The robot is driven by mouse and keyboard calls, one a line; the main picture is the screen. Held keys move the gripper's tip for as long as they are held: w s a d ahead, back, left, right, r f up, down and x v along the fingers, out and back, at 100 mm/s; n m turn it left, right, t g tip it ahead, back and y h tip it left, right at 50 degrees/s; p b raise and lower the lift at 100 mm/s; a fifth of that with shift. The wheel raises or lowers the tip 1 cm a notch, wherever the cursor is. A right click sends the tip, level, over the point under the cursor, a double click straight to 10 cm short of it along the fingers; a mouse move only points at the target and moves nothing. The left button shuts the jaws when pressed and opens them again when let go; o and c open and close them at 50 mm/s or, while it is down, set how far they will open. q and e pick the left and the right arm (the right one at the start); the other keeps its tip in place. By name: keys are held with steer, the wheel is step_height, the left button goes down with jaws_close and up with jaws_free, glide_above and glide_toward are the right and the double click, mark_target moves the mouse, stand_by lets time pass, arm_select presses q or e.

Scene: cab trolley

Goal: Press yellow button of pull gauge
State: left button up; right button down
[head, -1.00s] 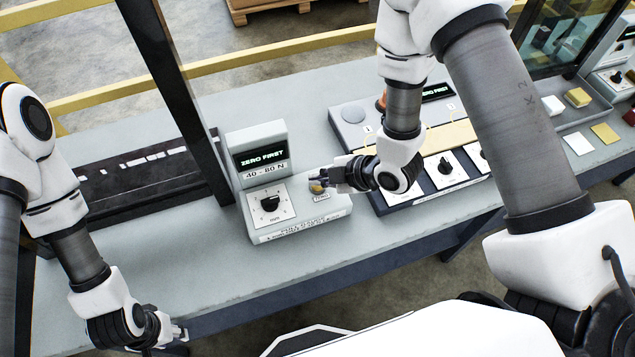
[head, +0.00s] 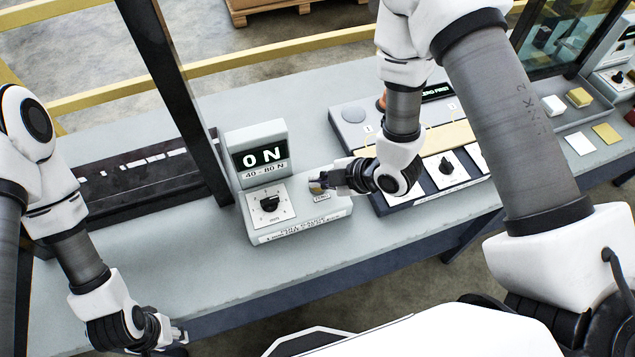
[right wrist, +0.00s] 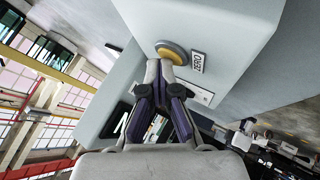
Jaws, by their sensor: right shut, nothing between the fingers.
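The pull gauge (head: 300,222) is a pale grey box on the bench with an upright display (head: 262,157) reading "0 N" above a "40 - 80 N" label. A black knob (head: 269,203) sits on its top face. The round yellow button (right wrist: 173,52) is beside a "ZERO" label in the right wrist view. My right gripper (right wrist: 160,66) is shut with its fingertips at the button, apparently touching it. In the head view my right gripper (head: 322,181) largely hides the button. My left gripper (head: 180,333) hangs at the bench's front edge, away from the gauge; its fingers are too small to judge.
A second panel (head: 352,113) with several knobs stands right of the gauge, under my right arm. A black post (head: 180,100) and a dark track (head: 130,176) are to the left. The bench front (head: 215,285) is clear. Yellow and white blocks lie at the far right.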

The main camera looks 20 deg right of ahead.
steer(key=shift+r+p, duration=0.7)
steer(key=shift+r, duration=0.2)
steer(key=shift+r, duration=0.1)
step_height(320, 180, up, 5)
steer(key=p, duration=0.4)
stand_by(0.6)
